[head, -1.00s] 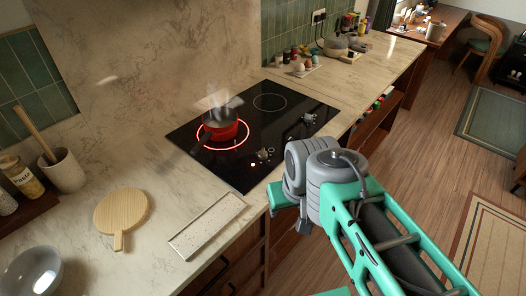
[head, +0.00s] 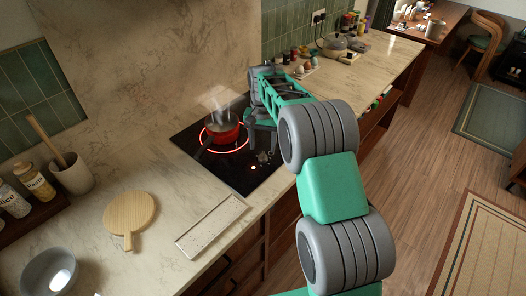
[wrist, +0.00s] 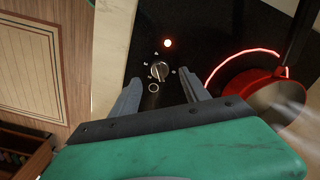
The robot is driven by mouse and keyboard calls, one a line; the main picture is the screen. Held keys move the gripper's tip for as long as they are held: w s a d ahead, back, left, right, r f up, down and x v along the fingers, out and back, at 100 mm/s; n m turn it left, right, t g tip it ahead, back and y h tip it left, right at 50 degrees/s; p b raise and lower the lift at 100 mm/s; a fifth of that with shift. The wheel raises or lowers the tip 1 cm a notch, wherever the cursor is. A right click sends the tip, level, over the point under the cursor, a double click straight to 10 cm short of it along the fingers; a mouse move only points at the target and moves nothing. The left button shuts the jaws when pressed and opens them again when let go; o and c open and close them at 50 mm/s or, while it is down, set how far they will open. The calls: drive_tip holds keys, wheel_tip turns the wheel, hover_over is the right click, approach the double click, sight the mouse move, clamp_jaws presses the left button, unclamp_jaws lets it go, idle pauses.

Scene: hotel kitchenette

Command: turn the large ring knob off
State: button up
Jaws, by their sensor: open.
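The lit cooking ring (head: 205,146) glows red on the black glass hob, with a red pot (head: 222,130) on it. In the wrist view the glowing ring (wrist: 226,63) and pot (wrist: 270,92) are on the right. A silver knob (wrist: 159,71) stands on the hob beside a lit red lamp (wrist: 168,43) and a small circle mark. My gripper (wrist: 161,80) is open and empty, its two fingers to the left and right of the knob. I cannot tell whether they touch it. In the head view knobs (head: 265,156) show near the hob's front edge.
Steam rises from the pot, and its dark handle points toward the front left. A white speckled tray (head: 211,225) and a round wooden board (head: 130,212) lie on the counter to the left. My arm hides the hob's right part in the head view.

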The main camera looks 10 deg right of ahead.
sight(263, 154)
wheel_tip(263, 154, down, 5)
drive_tip(key=shift+r+p, duration=0.1)
drive_tip(key=shift+p, duration=0.4)
drive_tip(key=shift+c, duration=0.2)
clamp_jaws()
